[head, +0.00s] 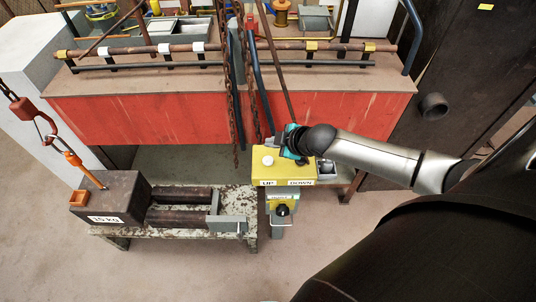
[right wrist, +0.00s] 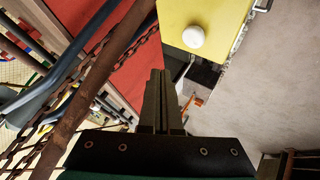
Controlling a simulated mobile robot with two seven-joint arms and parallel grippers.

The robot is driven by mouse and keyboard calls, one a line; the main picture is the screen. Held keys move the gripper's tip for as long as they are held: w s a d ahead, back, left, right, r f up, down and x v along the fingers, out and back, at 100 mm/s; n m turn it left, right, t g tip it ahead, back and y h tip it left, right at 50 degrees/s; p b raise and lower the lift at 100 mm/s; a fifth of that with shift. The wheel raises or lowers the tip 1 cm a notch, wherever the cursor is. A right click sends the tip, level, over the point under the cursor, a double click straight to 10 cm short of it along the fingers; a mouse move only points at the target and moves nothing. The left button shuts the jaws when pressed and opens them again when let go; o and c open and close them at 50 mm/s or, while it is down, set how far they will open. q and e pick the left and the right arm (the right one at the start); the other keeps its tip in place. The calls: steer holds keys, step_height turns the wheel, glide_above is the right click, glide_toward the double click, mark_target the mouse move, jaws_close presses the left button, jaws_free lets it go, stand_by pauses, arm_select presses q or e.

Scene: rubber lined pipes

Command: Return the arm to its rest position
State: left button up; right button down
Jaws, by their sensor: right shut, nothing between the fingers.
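My right arm (head: 375,158) reaches in from the right in the head view. Its right gripper (head: 272,142) is at the yellow control box (head: 262,170), over its back edge, close to the white button (head: 268,161). In the right wrist view the two dark fingers (right wrist: 162,85) are pressed together with nothing between them. The yellow box (right wrist: 215,18) with its white button (right wrist: 194,36) lies beyond the fingertips there. I cannot tell whether the gripper touches the box. The dark button beside "DOWN" is partly hidden by my arm. My left gripper is not in view.
Rusty chains (head: 229,90) and a blue bar (head: 263,85) hang close to the gripper. A red-fronted bench (head: 140,122) holds pipes behind. Floor is clear in front.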

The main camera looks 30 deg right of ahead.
stand_by(0.5)
steer(key=s+a+m+g, duration=0.3)
steer(key=s+a, duration=0.8)
steer(key=a, duration=0.1)
steer(key=s+r+m+g+h, duration=0.1)
steer(key=s+r+m, duration=0.15)
steer(key=s, duration=0.35)
steer(key=s+r+m+g, duration=0.1)
steer(key=s+r+m, duration=0.1)
steer(key=s+m, duration=0.3)
step_height(320, 180, down, 27)
steer(key=s+n+g+b, duration=0.2)
steer(key=s+b, duration=0.1)
steer(key=b, duration=0.2)
steer(key=s+d+f+g+b, duration=0.1)
steer(key=s+f+b, duration=0.3)
steer(key=s+f, duration=1.1)
step_height(320, 180, down, 3)
steer(key=shift+d+r+h, duration=0.1)
steer(key=shift+d+h, duration=0.2)
steer(key=shift+d, duration=0.6)
